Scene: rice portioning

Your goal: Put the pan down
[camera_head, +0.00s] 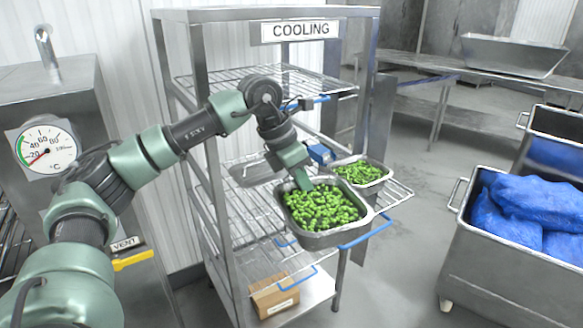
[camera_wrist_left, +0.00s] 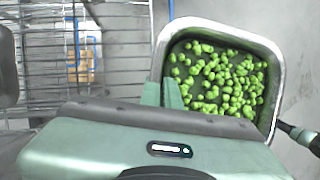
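A steel pan (camera_head: 318,240) full of green pods is at the front of the cooling rack's middle level, its right side near a blue-edged wire shelf. My left gripper (camera_head: 303,184) reaches down to its back-left rim. In the left wrist view the green fingers (camera_wrist_left: 162,94) sit on either side of the rim of the pan (camera_wrist_left: 226,31), shut on it. The pan looks level; whether it rests on the shelf or hangs just above cannot be told. A second pan (camera_head: 376,184) of green pods stands behind it on the rack.
The cooling rack (camera_head: 200,100) has wire shelves and upright posts near my arm. A cardboard box (camera_head: 273,298) lies on its bottom level. A steel cart (camera_head: 500,275) with blue bags stands at right. Floor between rack and cart is clear.

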